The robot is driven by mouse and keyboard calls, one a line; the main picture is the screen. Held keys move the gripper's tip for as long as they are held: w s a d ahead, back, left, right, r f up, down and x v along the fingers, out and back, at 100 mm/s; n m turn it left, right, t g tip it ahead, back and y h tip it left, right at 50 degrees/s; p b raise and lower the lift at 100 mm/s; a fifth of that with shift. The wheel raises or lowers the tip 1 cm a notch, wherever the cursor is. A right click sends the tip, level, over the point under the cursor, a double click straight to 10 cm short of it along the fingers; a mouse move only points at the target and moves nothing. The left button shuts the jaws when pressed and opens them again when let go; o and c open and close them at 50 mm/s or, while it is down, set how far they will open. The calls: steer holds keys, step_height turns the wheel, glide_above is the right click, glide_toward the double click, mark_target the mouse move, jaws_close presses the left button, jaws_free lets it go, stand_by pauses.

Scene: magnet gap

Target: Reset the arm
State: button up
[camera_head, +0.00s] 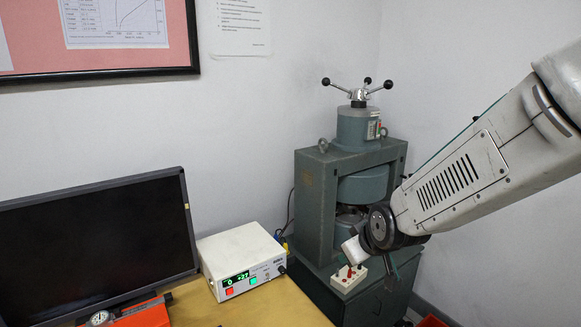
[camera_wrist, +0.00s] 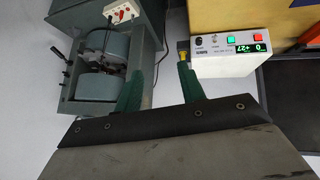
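My arm reaches in from the right in the head view, in front of the magnet. My gripper (camera_wrist: 160,70) shows in the wrist view as two green fingers held apart, with nothing between them. In the head view it is mostly hidden behind the arm's wrist. The grey-green electromagnet (camera_head: 318,205), with a three-knobbed handle on top, stands in the corner. It also shows in the wrist view (camera_wrist: 97,82), left of the fingers, with its two round poles and the gap between them.
A white meter box (camera_head: 240,255) with a green readout sits on the wooden desk (camera_head: 250,308). A black monitor (camera_head: 95,250) stands at left, beside an orange device (camera_head: 140,316). A small white switch box (camera_head: 349,279) sits at the magnet's front, close to my wrist.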

steer(key=s+d+r+m+g, duration=0.2)
steer(key=s+d+r, duration=0.1)
steer(key=s, duration=0.7)
steer(key=s+d+r+m+g+h, duration=0.1)
steer(key=s+d+r, duration=0.3)
steer(key=s, duration=0.6)
steer(key=s+d+r+m+g+h, duration=0.1)
steer(key=s+d+r+m+g, duration=0.2)
steer(key=s, duration=0.7)
steer(key=shift+d+r+g, duration=0.2)
steer(key=shift+d+g, duration=0.1)
steer(key=shift+d, duration=0.65)
steer(key=shift+w, duration=0.1)
stand_by(1.4)
